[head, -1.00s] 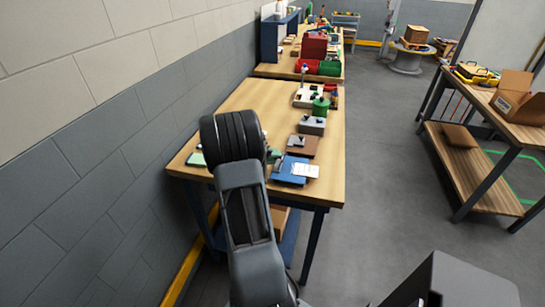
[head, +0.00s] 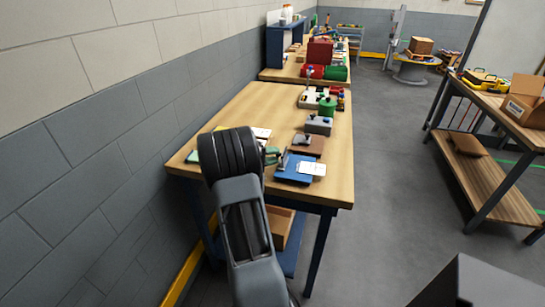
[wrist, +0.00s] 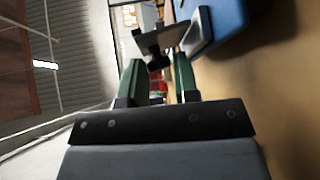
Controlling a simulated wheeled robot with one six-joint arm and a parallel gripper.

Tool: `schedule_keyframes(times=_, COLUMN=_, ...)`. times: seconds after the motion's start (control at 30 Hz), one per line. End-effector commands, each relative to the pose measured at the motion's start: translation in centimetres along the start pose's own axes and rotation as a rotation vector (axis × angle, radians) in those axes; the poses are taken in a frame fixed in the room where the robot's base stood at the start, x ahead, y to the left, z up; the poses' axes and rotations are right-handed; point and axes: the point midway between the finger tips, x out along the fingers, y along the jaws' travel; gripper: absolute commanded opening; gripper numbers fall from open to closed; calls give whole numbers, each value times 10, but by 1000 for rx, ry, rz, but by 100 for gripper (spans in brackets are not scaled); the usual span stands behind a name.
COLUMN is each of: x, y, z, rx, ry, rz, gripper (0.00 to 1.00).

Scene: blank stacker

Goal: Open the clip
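A blue board (head: 294,170) with a white card (head: 311,169) lies near the front right of the wooden workbench. A grey metal clip (head: 283,160) stands at its left edge. In the wrist view the clip (wrist: 192,30) is a thin bent plate with a black knob (wrist: 154,58), beside the blue board (wrist: 228,14). My gripper (wrist: 159,72) has its two green fingers apart. The knob is at or just beyond the fingertips; I cannot tell whether they touch. In the head view my gripper (head: 272,155) is left of the clip, partly hidden by my arm.
Behind the blue board stand a brown block (head: 307,145), a grey block (head: 319,125) and a green cylinder (head: 327,106). A block wall (head: 90,180) runs along the left. The bench's left middle (head: 240,112) is clear.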

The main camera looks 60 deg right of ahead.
Motion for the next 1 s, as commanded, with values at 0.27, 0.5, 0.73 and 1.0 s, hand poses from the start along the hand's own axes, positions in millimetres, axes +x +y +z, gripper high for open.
schedule_keyframes(times=0.27, x=0, y=0, z=0, rx=1, ry=1, rz=-1, gripper=50)
schedule_keyframes(times=0.5, x=0, y=-1, z=0, rx=0, ry=2, rz=-2, gripper=50)
schedule_keyframes(times=0.73, x=0, y=5, z=2, rx=27, ry=8, rz=-37, gripper=50)
schedule_keyframes(times=1.0, x=5, y=21, z=9, rx=166, ry=41, rz=-203, gripper=50)
